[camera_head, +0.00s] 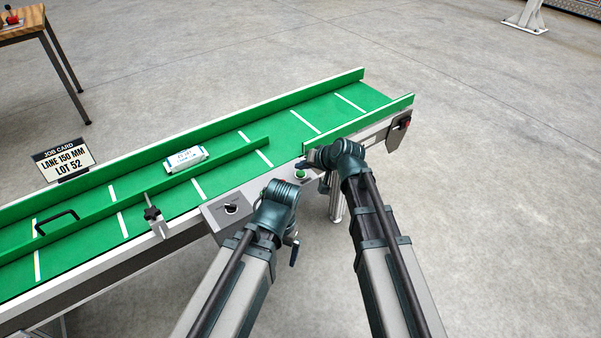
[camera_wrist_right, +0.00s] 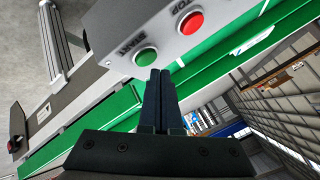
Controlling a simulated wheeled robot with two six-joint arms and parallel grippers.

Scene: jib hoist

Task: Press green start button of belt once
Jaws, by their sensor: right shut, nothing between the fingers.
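The green start button (camera_wrist_right: 146,57) is a round cap on a grey control box (camera_wrist_right: 130,25), beside a red stop button (camera_wrist_right: 190,22), in the right wrist view. In the head view the green button (camera_head: 300,174) shows at the belt's near side. My right gripper (camera_wrist_right: 161,72) is shut and empty, its tips just below the green button in the wrist picture; I cannot tell whether they touch. In the head view the right gripper (camera_head: 302,164) is beside the button, partly hidden by its wrist. My left gripper (camera_head: 293,255) hangs low before the conveyor; its jaw state is unclear.
The green belt conveyor (camera_head: 290,125) has side rails and carries a white packet (camera_head: 185,159). A box with a black knob (camera_head: 231,209) and a clamp (camera_head: 153,217) are on its near side. A job card (camera_head: 64,160) stands behind. The floor to the right is clear.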

